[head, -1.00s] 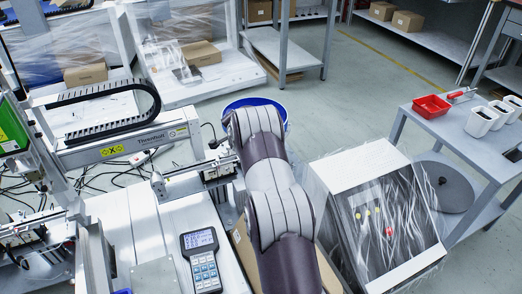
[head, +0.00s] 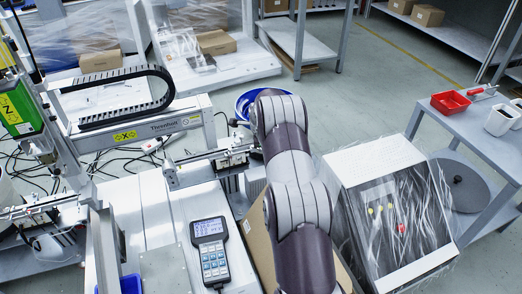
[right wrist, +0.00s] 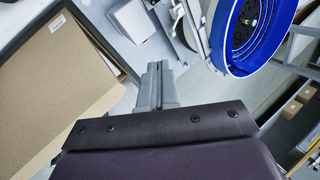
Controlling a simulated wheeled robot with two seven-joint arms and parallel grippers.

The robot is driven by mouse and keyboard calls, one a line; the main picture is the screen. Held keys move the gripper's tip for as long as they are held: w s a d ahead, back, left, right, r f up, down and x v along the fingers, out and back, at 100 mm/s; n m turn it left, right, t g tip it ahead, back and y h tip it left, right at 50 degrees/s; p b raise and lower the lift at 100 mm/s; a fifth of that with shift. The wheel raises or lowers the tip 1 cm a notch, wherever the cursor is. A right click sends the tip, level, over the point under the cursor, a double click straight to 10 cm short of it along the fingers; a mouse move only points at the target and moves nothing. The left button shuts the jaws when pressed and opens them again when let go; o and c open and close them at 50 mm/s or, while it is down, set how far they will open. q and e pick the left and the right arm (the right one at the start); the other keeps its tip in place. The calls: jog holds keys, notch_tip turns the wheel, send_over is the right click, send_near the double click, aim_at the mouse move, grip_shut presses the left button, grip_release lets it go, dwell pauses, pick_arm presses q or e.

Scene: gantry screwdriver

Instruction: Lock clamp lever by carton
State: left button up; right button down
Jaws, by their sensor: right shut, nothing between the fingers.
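A brown carton (head: 259,240) stands beside the white machine base, partly behind my right arm in the head view. It fills the left of the right wrist view (right wrist: 55,85). A metal clamp fixture (head: 228,158) sits at the end of the gantry rail near this carton. I cannot make out its lever clearly. My right gripper (right wrist: 157,72) is shut and empty, pointing away from the wrist, to the right of the carton and apart from it. In the head view my right arm hides the gripper. My left gripper is not in view.
A handheld controller (head: 210,250) lies on the machine base. A blue round bowl (head: 244,103) is behind my arm, also in the wrist view (right wrist: 246,66). A film-covered box (head: 390,215) stands right of my arm. A grey table (head: 470,130) holds a red tray (head: 450,103).

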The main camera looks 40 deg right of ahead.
jog(key=w+d+b+x, duration=0.1)
jog(key=b+x, duration=0.5)
jog(key=x, duration=0.5)
jog(key=shift+r, duration=0.35)
